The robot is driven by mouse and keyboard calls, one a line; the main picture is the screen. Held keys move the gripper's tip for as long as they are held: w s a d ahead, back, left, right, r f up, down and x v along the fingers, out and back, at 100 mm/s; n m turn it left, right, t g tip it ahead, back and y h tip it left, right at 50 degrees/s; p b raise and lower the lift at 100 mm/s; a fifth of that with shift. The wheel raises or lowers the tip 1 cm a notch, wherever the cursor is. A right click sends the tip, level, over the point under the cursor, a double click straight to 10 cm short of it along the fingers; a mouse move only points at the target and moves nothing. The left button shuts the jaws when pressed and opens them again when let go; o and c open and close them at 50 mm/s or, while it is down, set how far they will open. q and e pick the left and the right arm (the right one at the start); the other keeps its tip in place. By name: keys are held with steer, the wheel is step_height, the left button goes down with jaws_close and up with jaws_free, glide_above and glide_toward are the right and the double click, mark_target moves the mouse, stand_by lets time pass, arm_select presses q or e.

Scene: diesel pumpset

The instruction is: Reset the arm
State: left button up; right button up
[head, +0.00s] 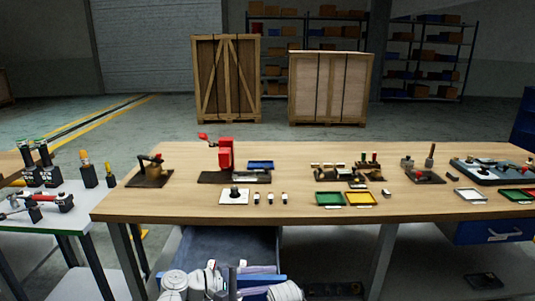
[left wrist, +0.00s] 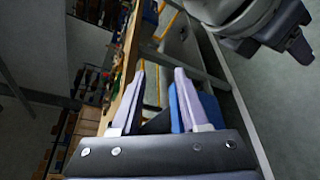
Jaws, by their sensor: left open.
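My left gripper (head: 256,270) is low at the bottom of the head view, below the workbench's front edge and in front of an open blue drawer. In the left wrist view its two pale lavender fingers (left wrist: 160,78) stand apart, with nothing held between them. White rounded links of my arms show beside it at the bottom of the head view.
The wooden workbench (head: 300,209) carries a red press (head: 225,153), a green tray (head: 329,199), a yellow tray (head: 361,198) and several small fixtures. The open blue drawer (head: 225,250) hangs below. A white side table (head: 70,214) with tools stands left.

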arm_select(q)
steer(key=s+a+f+m+g+y, duration=0.1)
steer(key=a+f+m+g+y, duration=0.1)
steer(key=f+m+y, duration=0.3)
steer(key=s+a+f+m+g+y, duration=0.1)
steer(key=a+f+y, duration=0.1)
steer(key=f, duration=0.5)
steer(key=s+a+f+m+g+y, duration=0.1)
steer(key=a+f+m+y, duration=0.1)
steer(key=a+f+y, duration=0.3)
steer(key=s+a+m+y, duration=0.1)
steer(key=a+m+y, duration=0.1)
steer(key=a, duration=0.4)
steer(key=s+d+m+g+y+p, duration=0.15)
steer(key=s+d+m, duration=0.35)
steer(key=d, duration=0.5)
step_height(320, 180, up, 18)
steer(key=p, duration=1.6)
steer(key=shift+s+f+n, duration=0.15)
steer(key=shift+s+n, duration=0.25)
steer(key=shift+s, duration=0.05)
arm_select(e)
step_height(320, 180, up, 18)
steer(key=shift+d, duration=0.35)
arm_select(q)
steer(key=shift+w, duration=0.1)
arm_select(e)
steer(key=shift+w+a+f, duration=0.1)
